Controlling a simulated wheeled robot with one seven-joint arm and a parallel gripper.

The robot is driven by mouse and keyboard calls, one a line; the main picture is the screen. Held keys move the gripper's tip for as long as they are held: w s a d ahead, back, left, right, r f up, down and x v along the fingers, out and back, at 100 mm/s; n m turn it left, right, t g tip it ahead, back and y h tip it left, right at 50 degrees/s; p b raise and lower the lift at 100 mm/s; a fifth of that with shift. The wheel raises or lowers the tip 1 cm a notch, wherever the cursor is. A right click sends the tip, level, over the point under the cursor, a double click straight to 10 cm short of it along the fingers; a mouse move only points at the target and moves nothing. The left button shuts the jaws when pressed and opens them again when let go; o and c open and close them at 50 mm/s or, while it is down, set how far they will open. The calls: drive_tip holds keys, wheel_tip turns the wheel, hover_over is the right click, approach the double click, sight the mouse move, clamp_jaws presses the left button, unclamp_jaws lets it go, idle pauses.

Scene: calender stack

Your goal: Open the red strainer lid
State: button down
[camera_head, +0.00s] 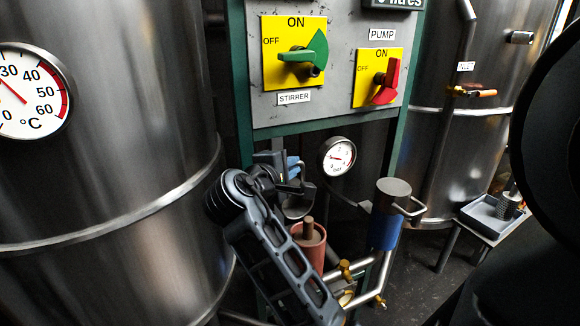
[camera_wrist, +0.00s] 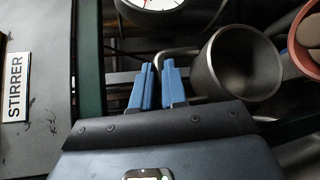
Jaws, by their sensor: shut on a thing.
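The red strainer (camera_head: 311,252) stands low in the middle of the head view, its top uncovered, with a brown piece inside. Its rim also shows at the right edge of the wrist view (camera_wrist: 299,58). Its grey lid (camera_head: 298,207) is tilted up and away from the opening. In the wrist view the lid (camera_wrist: 240,64) shows its hollow inside, and its bent handle (camera_wrist: 180,51) runs to my fingers. My gripper (camera_wrist: 158,75), with blue fingers, is shut on this handle. In the head view my gripper (camera_head: 293,167) is partly hidden by my wrist.
A blue strainer (camera_head: 386,230) with its grey lid on stands to the right. Brass-handled pipes (camera_head: 347,270) run below. A pressure gauge (camera_head: 339,157) and the switch panel (camera_head: 340,70) are behind and above. A large steel tank (camera_head: 110,150) bounds the left.

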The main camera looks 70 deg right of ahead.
drive_tip(key=shift+s+a+f, duration=0.1)
drive_tip(key=shift+s+a, duration=0.05)
drive_tip(key=shift+a, duration=0.05)
drive_tip(key=s+a, duration=0.1)
drive_tip(key=s+a+m+h, duration=0.1)
drive_tip(key=a, duration=0.1)
drive_tip(key=shift+s+m+h, duration=0.25)
drive_tip(key=shift+m+h, duration=0.05)
drive_tip(key=c, duration=1.2)
unclamp_jaws()
drive_tip(key=shift+r, duration=0.2)
drive_tip(key=shift+o, duration=0.2)
drive_tip(key=w+a, duration=0.1)
drive_tip(key=a, duration=0.6)
drive_tip(key=shift+a+r+b, duration=0.3)
drive_tip(key=shift+r+b, duration=0.05)
